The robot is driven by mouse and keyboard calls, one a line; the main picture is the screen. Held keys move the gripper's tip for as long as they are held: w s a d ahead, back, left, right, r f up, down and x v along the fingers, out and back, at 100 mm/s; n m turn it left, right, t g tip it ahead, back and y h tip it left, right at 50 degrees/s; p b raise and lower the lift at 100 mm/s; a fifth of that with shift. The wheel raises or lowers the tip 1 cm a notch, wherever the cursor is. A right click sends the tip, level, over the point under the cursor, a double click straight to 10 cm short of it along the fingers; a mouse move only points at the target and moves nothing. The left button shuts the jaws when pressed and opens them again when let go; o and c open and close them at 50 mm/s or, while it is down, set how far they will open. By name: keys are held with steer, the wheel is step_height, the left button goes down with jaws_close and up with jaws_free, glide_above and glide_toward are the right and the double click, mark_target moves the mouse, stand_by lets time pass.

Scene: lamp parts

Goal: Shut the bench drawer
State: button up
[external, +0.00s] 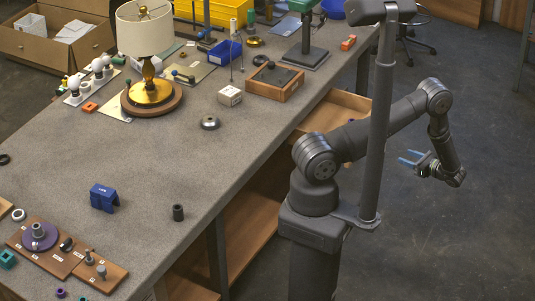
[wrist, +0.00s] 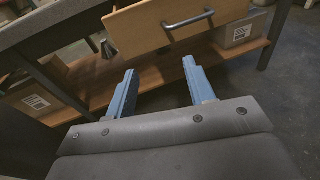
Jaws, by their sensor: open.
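The bench drawer (external: 335,112) stands pulled out from under the bench top, on the side where my arm is. Its wooden front (wrist: 165,28) with a dark metal bar handle (wrist: 188,20) shows at the top of the wrist view. My gripper (external: 406,158) is out over the floor, to the right of the drawer in the external view, apart from it. In the wrist view its two blue fingers (wrist: 158,75) are spread with nothing between them, pointing toward the space below the drawer front.
The bench top (external: 150,170) carries a lamp (external: 148,60), a wooden tray (external: 275,82) and small parts. A wooden lower shelf (wrist: 150,80) with boxes (wrist: 238,32) lies under the drawer. A dark vertical post (external: 378,120) stands by my arm. The floor (external: 480,220) around my gripper is clear.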

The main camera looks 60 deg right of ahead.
steer(key=w+f+y, duration=0.1)
steer(key=w+a+f+n+t+y, duration=0.1)
steer(key=w+f+n+y, duration=0.1)
steer(key=w, duration=0.1)
steer(key=shift+a+f+t, duration=0.1)
steer(key=shift+a+t, duration=0.2)
steer(key=shift+t, duration=0.1)
jaws_close()
steer(key=w, duration=1.4)
steer(key=shift+w+n+y, duration=0.15)
steer(key=shift+n+y, duration=0.15)
steer(key=shift+f, duration=0.1)
steer(key=w, duration=2.5)
steer(key=shift+w, duration=0.35)
steer(key=shift+s+d, duration=0.1)
steer(key=shift+s, duration=0.4)
steer(key=s, duration=1.3)
steer(key=shift+s, duration=0.35)
